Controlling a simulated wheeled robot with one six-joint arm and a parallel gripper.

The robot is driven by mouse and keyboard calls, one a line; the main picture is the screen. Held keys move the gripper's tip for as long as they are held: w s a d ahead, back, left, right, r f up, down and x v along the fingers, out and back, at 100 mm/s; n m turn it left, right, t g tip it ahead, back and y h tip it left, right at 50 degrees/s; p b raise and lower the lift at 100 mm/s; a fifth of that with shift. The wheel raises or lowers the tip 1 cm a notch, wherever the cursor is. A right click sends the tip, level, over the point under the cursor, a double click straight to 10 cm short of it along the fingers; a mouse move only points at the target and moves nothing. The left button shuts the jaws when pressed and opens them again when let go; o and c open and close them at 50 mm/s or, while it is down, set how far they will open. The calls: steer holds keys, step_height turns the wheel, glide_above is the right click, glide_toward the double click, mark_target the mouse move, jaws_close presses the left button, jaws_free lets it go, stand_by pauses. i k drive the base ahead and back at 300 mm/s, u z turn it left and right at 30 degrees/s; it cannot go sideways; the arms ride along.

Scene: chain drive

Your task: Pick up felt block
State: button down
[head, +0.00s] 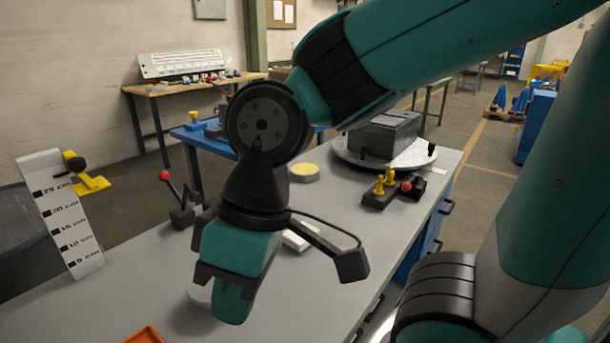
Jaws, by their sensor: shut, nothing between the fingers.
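My gripper (232,305) hangs over the near part of the grey workbench (150,285), pointing down, with its fingers together and nothing visible held. A small pale block (296,240) lies on the bench behind and to the right of my gripper. It may be the felt block, but I cannot be sure. My wrist and a cable bracket hide part of it. A white rounded thing (200,294) shows beside and behind my gripper, also partly hidden.
A round tin with a yellow top (304,171) stands farther back. A grey box (385,135) sits on a round turntable (345,153). A scale board (66,215) is at left; an orange tray (145,335) at the front.

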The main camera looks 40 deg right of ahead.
mark_target(291, 240)
steer(key=k, duration=1.25)
steer(key=z, duration=0.6)
steer(key=i, duration=1.6)
steer(key=u, duration=0.45)
